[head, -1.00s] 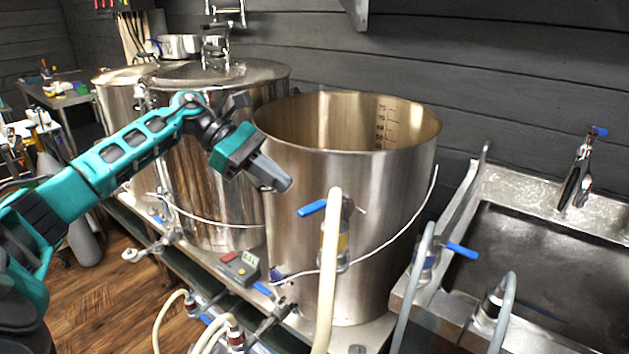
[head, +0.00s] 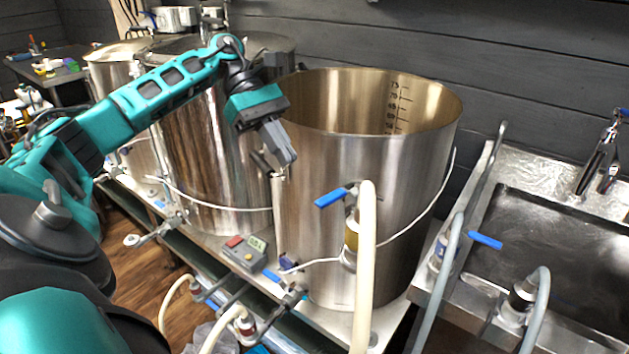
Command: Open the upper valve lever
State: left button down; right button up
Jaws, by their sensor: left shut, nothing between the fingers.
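The upper valve lever is most likely the blue handle (head: 331,197) on the front of the open steel pot (head: 400,165). It points left from a valve with a thick cream hose (head: 364,265). My left gripper (head: 287,160) is shut and empty, pointing down in front of the pot's left side. It is above and to the left of the blue handle, apart from it in the picture. Whether the fingers touch the pot wall cannot be told. My right gripper is not in view.
A taller steel kettle (head: 205,165) stands to the left behind my arm. A small control box (head: 244,251) and lower valves with blue handles and hoses sit along the front shelf. A steel sink (head: 560,265) with another blue lever (head: 485,240) is at the right.

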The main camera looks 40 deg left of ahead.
aim_at(325, 198)
pick_arm(q)
jog(key=shift+d+f+p, duration=0.15)
jog(key=shift+d+f, duration=0.35)
jog(key=shift+d, duration=0.7)
jog(key=shift+d+f+p, duration=0.2)
jog(key=shift+d+f, duration=0.35)
jog(key=shift+d, duration=0.7)
jog(key=shift+d+f+p, duration=0.15)
jog(key=shift+d+f, duration=0.35)
jog(key=shift+d, duration=0.7)
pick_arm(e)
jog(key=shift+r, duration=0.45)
